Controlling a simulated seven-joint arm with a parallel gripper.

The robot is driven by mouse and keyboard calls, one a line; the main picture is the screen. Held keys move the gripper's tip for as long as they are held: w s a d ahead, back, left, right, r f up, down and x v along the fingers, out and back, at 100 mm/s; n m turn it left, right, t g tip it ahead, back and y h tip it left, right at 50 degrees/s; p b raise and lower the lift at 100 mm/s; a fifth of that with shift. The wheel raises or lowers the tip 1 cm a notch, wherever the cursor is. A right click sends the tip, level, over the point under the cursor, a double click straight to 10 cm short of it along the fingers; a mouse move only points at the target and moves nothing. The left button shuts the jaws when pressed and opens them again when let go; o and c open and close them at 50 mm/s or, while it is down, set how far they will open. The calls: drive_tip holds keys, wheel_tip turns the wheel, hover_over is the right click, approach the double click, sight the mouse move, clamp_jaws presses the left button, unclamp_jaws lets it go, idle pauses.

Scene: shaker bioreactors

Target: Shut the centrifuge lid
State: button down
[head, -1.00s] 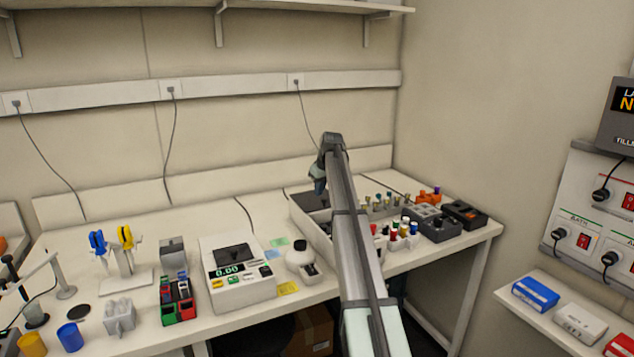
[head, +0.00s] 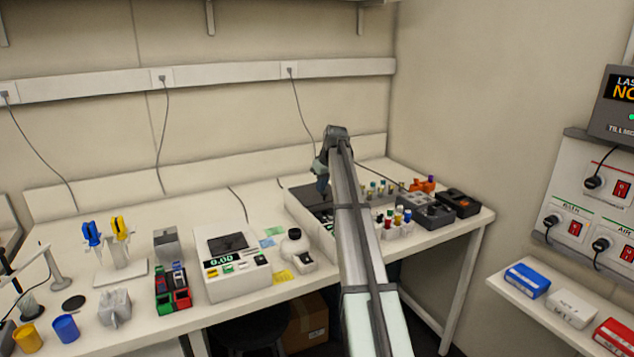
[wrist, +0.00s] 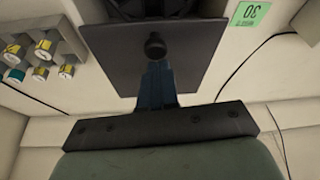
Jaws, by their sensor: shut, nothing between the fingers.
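The centrifuge (head: 296,214) appears to be the pale box on the right half of the bench, partly hidden behind my arm. A dark panel, seemingly its lid (head: 309,195), shows at its back left; I cannot tell its angle from the head view. In the wrist view a dark square plate with a round black knob, likely the same lid (wrist: 185,70), lies just beyond my fingertips. My gripper (head: 321,186) is shut and empty, over or beside the dark panel. Its blue fingers (wrist: 156,75) overlap the plate's lower middle in the wrist view; contact is unclear.
A green note (wrist: 251,14) lies near the plate.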

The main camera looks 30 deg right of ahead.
drive_tip(key=s, duration=1.2)
drive_tip(key=shift+s+f, duration=0.1)
drive_tip(key=shift+s, duration=0.1)
drive_tip(key=w+r, duration=0.2)
drive_tip(key=w, duration=0.3)
drive_tip(key=v, duration=0.9)
drive_tip(key=shift+s+a, duration=0.3)
